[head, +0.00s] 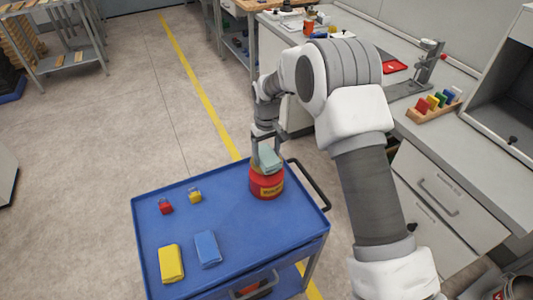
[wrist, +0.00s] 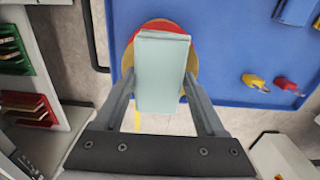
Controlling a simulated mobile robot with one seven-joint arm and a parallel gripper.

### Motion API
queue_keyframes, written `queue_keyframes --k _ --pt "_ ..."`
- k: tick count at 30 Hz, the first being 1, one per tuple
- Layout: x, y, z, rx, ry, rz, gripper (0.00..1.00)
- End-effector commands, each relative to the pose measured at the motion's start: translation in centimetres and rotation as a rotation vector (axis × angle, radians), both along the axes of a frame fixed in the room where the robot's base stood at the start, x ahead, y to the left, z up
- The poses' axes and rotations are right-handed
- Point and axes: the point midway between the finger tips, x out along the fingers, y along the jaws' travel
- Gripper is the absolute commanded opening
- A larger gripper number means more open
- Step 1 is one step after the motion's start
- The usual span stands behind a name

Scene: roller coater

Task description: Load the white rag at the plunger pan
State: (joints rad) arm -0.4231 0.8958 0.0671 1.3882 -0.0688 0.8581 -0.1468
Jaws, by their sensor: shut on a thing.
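A pale, faintly green-white folded rag (head: 269,159) is between the fingers of my gripper (head: 266,143), directly over the red plunger pan (head: 266,188) on the blue cart. In the wrist view the rag (wrist: 162,75) fills the space between the two fingers of my gripper (wrist: 160,88), which is shut on it. It covers most of the pan, whose red top and yellowish rim (wrist: 188,32) show around it. The pan stands upright with a yellow label band. I cannot tell whether the rag touches the pan's top.
The blue cart top (head: 225,212) also holds a yellow folded rag (head: 171,263), a blue folded rag (head: 207,249), a small red item (head: 166,207) and a small yellow item (head: 195,196). A black handle (head: 312,185) borders its right. A grey workbench (head: 450,135) stands at right.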

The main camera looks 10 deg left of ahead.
Motion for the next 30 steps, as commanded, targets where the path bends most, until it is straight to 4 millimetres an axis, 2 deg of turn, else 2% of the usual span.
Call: queue_keyframes --k 11,30 --pt "0.0 0.0 0.2 -0.001 0.001 0.000 0.28" --pt "0.0 0.0 5.2 0.001 -0.001 0.000 0.28"
